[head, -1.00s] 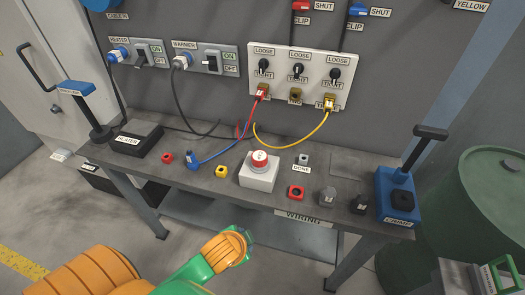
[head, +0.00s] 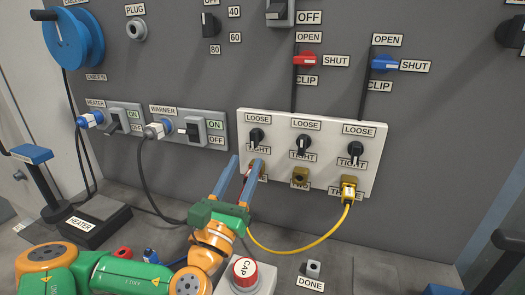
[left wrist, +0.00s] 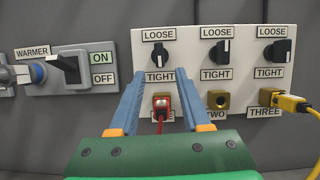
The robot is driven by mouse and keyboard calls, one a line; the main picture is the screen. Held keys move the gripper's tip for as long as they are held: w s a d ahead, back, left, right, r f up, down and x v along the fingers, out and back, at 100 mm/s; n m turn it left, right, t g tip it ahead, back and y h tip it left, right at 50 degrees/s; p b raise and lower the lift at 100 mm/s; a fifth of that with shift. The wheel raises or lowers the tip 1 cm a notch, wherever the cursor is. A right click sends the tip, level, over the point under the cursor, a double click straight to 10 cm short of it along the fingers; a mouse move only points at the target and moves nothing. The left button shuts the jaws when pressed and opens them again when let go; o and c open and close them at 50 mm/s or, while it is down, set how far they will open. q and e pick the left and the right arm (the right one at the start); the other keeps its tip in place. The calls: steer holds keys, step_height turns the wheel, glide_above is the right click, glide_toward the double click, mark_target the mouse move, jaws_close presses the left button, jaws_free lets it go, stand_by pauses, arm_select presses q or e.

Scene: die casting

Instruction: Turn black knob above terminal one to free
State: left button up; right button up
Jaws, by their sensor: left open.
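A white terminal panel (head: 372,135) carries three black knobs, with labels LOOSE above and TIGHT below each. The black knob above terminal one (head: 257,137) is the leftmost; it also shows in the left wrist view (left wrist: 159,53). Its pale mark is small and I cannot read its setting surely. My left gripper (head: 247,160) is open and empty, its blue fingers pointing at the panel just below that knob; in the left wrist view the fingertips (left wrist: 158,72) stand either side of the TIGHT label. A red plug (left wrist: 161,104) sits in terminal one, between the fingers and partly hidden in the head view.
Terminal two (head: 300,176) is bare brass. A yellow plug (head: 348,190) with its cable is in terminal three (left wrist: 269,97). The warmer switch (head: 195,130) is left of the panel. A red-capped button (head: 244,271) stands on the bench below my left arm.

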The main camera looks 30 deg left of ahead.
mark_target(252, 141)
arm_select(q)
steer(key=w+r+p, duration=0.1)
steer(key=w+r, duration=0.1)
steer(key=r, duration=0.1)
steer(key=shift+w+a+r+p, duration=0.15)
steer(key=shift+a+r+p, duration=0.05)
steer(key=shift+a+p, duration=0.2)
steer(key=shift+w+a+r, duration=0.15)
steer(key=shift+w+a, duration=0.05)
steer(key=shift+w, duration=0.9)
steer(key=shift+w+a, duration=0.1)
steer(key=shift+w, duration=0.15)
steer(key=shift+s, duration=0.1)
jaws_close()
arm_select(e)
steer(key=shift+s+d+r, duration=0.1)
steer(key=shift+s+r, duration=0.15)
steer(key=shift+r, duration=0.25)
steer(key=shift+s+d+r, duration=0.1)
steer(key=shift+s+r, duration=0.15)
steer(key=shift+r, duration=0.2)
